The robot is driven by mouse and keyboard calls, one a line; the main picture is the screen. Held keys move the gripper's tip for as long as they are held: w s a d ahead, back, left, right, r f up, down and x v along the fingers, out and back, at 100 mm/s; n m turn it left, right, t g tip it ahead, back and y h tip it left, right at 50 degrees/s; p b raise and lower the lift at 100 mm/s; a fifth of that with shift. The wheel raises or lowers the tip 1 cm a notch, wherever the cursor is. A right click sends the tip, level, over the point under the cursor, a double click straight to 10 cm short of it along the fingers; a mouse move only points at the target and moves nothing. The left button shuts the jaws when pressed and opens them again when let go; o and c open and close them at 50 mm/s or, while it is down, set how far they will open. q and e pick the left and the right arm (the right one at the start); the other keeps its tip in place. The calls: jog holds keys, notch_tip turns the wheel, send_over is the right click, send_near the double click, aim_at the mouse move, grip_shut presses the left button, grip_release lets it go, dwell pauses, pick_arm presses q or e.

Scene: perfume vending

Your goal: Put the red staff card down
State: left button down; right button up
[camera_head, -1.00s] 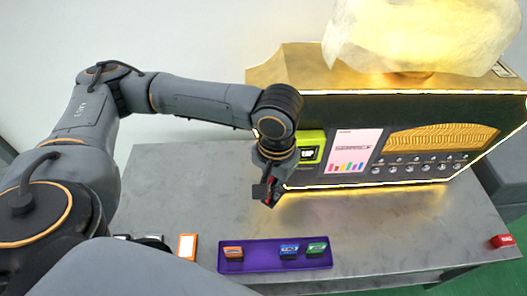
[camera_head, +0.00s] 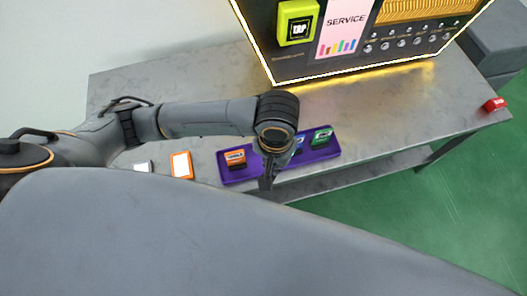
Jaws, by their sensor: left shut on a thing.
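My left gripper (camera_head: 267,178) points down at the front of the purple tray (camera_head: 240,178), between the orange card and the blue card. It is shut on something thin. The red staff card barely shows in it now; a red edge showed in these fingers earlier. I cannot tell whether it touches the tray. In the tray stand an orange card (camera_head: 235,158), a blue card (camera_head: 299,144) partly hidden by my wrist, and a green card (camera_head: 321,138). My right gripper is not in view.
The vending machine (camera_head: 345,68) with a yellow tap reader (camera_head: 297,22) and a service panel (camera_head: 343,27) stands behind. An orange-framed white card (camera_head: 181,165) lies left of the tray. A small red block (camera_head: 495,104) sits at the table's right end. The grey table (camera_head: 390,112) is clear between.

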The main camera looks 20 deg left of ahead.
pick_arm(q)
jog(key=w+a+f, duration=0.1)
jog(key=w+f, duration=0.1)
jog(key=w+a+f, duration=0.1)
jog(key=w+f, duration=0.1)
jog(key=w+a+f+b, duration=0.1)
jog(key=w+f, duration=0.1)
jog(key=shift+w+a, duration=0.15)
jog(key=shift+a, duration=0.2)
jog(key=shift+w+a+f, duration=0.2)
jog(key=shift+w+f, duration=0.15)
jog(key=shift+f, duration=0.2)
jog(key=f, duration=0.3)
jog(key=shift+w+a+f+b, duration=0.15)
jog(key=shift+w+f+b, duration=0.05)
jog(key=shift+f+b, duration=0.1)
jog(key=shift+r, duration=0.1)
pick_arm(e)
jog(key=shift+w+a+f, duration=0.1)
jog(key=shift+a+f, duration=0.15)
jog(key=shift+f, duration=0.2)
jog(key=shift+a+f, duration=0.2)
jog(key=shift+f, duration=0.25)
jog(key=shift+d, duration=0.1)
pick_arm(q)
jog(key=c, duration=1.9)
grip_release()
jog(key=o, duration=0.4)
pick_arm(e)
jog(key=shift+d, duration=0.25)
